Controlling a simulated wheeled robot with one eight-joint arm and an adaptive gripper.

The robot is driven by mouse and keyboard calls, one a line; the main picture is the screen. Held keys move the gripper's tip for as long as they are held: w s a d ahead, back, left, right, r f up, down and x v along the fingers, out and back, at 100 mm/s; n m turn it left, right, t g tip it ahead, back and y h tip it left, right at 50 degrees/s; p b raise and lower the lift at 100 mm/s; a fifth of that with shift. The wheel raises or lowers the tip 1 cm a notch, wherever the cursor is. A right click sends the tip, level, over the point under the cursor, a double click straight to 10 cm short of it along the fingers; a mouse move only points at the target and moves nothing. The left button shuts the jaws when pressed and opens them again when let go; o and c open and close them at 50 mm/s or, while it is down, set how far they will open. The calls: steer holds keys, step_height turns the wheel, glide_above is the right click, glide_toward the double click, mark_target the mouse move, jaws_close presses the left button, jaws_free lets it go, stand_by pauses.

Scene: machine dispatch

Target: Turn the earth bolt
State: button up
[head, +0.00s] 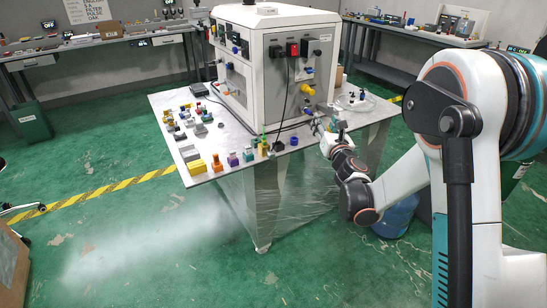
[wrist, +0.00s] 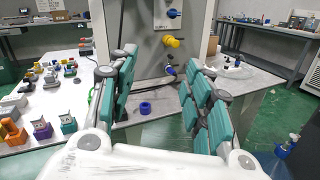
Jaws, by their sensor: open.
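The white machine cabinet (head: 262,75) stands on the metal table. Its grey side panel (wrist: 193,50) carries a yellow knob (wrist: 172,41), a blue knob above it (wrist: 173,13) and a small blue-and-dark fitting below it (wrist: 170,71). I cannot tell for sure which one is the earth bolt. The yellow knob also shows in the head view (head: 307,89). My gripper (wrist: 158,72) is open and empty, with its teal-padded fingers spread apart in front of the panel.
A blue ring (wrist: 145,107) lies on the table between my fingers in the wrist view. Several coloured blocks (head: 216,163) stand on the table's left part. A clear dish with small bottles (head: 354,101) is right of the cabinet. A black cable (head: 284,100) hangs down the panel.

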steer(key=a+f+n+g+y, duration=0.1)
steer(key=a+f+n+y, duration=0.4)
steer(key=f+n, duration=0.55)
steer(key=n+g+y, duration=0.1)
steer(key=n+g, duration=0.1)
steer(key=n, duration=0.4)
glide_toward(272, 157)
steer(key=shift+m, duration=0.25)
steer(key=b+x, duration=0.4)
steer(key=x, duration=0.5)
steer(key=shift+w, duration=0.15)
steer(key=shift+r, duration=0.1)
steer(key=c, duration=1.1)
